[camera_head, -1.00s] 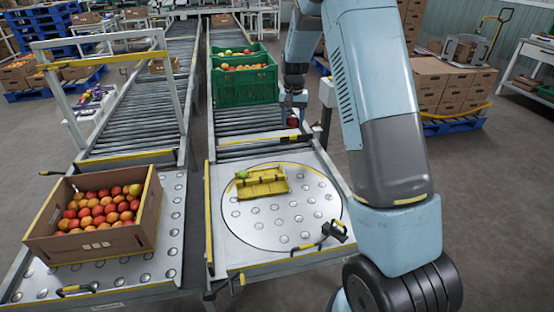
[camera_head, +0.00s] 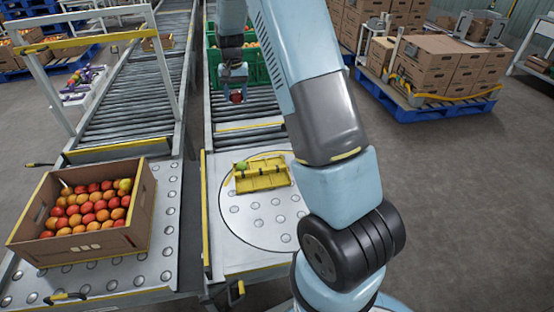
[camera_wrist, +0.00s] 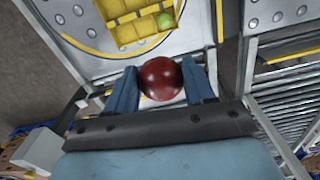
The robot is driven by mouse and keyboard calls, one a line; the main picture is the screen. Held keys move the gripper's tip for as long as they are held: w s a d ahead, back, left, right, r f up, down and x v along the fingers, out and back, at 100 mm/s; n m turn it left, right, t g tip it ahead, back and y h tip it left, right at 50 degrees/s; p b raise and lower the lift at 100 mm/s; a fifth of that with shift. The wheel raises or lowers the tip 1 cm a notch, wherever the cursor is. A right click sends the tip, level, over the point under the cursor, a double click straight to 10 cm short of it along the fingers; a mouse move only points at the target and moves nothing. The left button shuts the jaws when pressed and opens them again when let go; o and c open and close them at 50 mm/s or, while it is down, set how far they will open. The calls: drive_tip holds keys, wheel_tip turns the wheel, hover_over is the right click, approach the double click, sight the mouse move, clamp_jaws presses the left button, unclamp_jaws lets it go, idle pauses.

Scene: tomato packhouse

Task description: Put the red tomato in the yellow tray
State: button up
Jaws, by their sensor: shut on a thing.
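The red tomato (camera_wrist: 160,78) is held between the two fingers of my gripper (camera_wrist: 163,85) in the wrist view. In the head view the red tomato (camera_head: 237,97) shows at the tip of my gripper (camera_head: 236,92), above the roller conveyor and behind the turntable. The yellow tray (camera_head: 262,182) lies on the round turntable, nearer than my gripper. A green tomato (camera_head: 242,167) sits at its far left corner. The wrist view also shows the yellow tray (camera_wrist: 128,34) with the green tomato (camera_wrist: 165,20) in it; the other visible compartments look empty.
A green crate (camera_head: 260,68) of tomatoes stands on the conveyor, partly behind my arm. A cardboard box (camera_head: 100,243) full of tomatoes is on the left ball table. The round turntable (camera_head: 262,230) is bare in front of the tray. Boxes on a blue pallet (camera_head: 420,105) stand right.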

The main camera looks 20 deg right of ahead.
drive_tip(key=shift+a, duration=0.7)
drive_tip(key=shift+s+f, duration=0.1)
drive_tip(key=shift+f, duration=0.05)
drive_tip(key=s+d+f, duration=0.1)
drive_tip(key=d+f, duration=0.2)
drive_tip(key=f, duration=0.4)
drive_tip(key=s+d+f, duration=0.2)
drive_tip(key=d+f, duration=0.2)
drive_tip(key=f, duration=0.3)
drive_tip(key=m, duration=0.1)
approach(280, 179)
drive_tip(key=shift+s+f, duration=0.1)
drive_tip(key=shift+f, duration=2.5)
drive_tip(key=shift+f, duration=0.5)
drive_tip(key=o, duration=0.8)
drive_tip(key=shift+c, duration=1.5)
